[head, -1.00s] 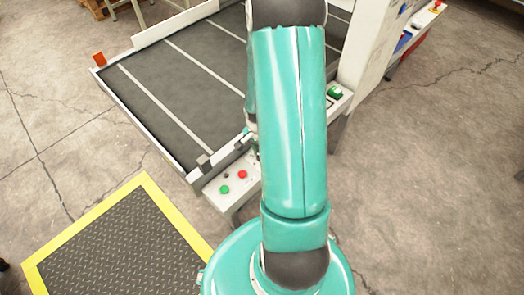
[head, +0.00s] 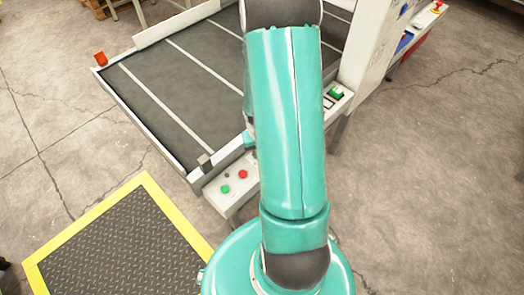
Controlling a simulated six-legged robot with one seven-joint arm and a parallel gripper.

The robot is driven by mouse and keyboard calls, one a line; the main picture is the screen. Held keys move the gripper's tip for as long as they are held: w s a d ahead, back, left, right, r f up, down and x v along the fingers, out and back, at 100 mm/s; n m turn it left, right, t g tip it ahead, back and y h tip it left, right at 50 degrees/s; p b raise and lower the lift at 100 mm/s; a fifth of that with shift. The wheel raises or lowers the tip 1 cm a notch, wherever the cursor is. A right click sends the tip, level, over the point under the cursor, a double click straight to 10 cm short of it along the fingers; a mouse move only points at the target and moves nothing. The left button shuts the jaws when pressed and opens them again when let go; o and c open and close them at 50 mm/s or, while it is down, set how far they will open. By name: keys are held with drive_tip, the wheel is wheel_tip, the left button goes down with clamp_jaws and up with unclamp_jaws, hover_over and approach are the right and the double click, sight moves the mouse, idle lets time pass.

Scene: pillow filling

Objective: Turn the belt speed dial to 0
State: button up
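A white control panel (head: 214,193) stands at the front corner of the conveyor, just left of my arm. It carries a green button (head: 225,189), a red button (head: 243,174) and a small dark knob (head: 227,176). The knob is too small to read a setting, and I cannot tell whether it is the belt speed dial. My arm covers the right part of this panel. My gripper is hidden behind my arm; only a small teal part of the arm's far end shows beside the panel's upper edge.
The dark conveyor belt (head: 170,92) with pale stripes lies behind the panel. A yellow-edged mat (head: 115,245) lies front left.

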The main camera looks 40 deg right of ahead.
idle(0.4)
drive_tip(key=o, duration=1)
drive_tip(key=shift+c, duration=0.2)
wheel_tip(320, 180, up, 14)
drive_tip(key=shift+w+a, duration=0.2)
drive_tip(key=shift+a, duration=0.15)
